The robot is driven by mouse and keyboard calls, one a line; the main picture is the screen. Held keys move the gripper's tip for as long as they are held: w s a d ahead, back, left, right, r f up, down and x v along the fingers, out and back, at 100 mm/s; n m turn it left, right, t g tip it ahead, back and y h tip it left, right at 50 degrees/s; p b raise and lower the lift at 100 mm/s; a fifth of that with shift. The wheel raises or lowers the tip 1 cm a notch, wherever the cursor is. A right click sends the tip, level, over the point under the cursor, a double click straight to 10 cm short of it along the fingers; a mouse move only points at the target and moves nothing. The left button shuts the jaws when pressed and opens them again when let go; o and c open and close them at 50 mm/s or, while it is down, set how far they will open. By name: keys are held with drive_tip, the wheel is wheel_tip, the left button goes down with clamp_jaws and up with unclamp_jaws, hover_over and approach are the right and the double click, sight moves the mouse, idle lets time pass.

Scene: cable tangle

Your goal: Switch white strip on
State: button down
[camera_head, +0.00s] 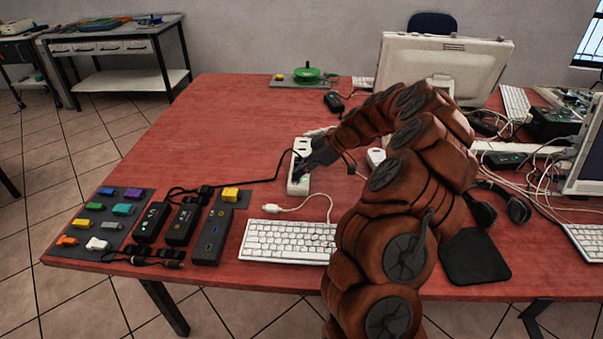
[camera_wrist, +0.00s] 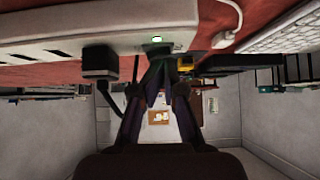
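The white power strip (camera_head: 297,179) lies lengthwise on the red table, beyond the keyboard. In the wrist view the strip (camera_wrist: 40,38) fills the upper left, with a dark plug (camera_wrist: 98,62) in it. A small bright light with a green glow (camera_wrist: 157,39) shows on its near end, and green also shows there in the head view. My gripper (camera_head: 304,172) is at the strip's near half and hides part of it. In the wrist view its fingertips (camera_wrist: 158,68) come together just below the light, with nothing seen between them. I cannot tell whether they touch the strip.
A white keyboard (camera_head: 288,241) lies in front of the strip. Dark power strips (camera_head: 212,236), adapters and a grey mat with coloured blocks (camera_head: 104,216) lie to the left. A monitor (camera_head: 440,62) and tangled cables are at right. The table's back left is mostly clear.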

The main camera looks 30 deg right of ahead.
drive_tip(key=shift+w+d+f, duration=0.2)
drive_tip(key=shift+d+f, duration=0.15)
drive_tip(key=shift+f, duration=0.1)
drive_tip(key=shift+w+r+b, duration=0.1)
drive_tip(key=shift+r+b, duration=0.3)
drive_tip(key=shift+r, duration=0.1)
drive_tip(key=r, duration=0.2)
drive_tip(key=s+r+b, duration=0.1)
drive_tip(key=r, duration=0.1)
drive_tip(key=shift+r, duration=0.2)
drive_tip(key=s+v, duration=0.1)
drive_tip(key=v, duration=0.8)
drive_tip(key=shift+a+b, duration=0.3)
drive_tip(key=shift+a, duration=0.05)
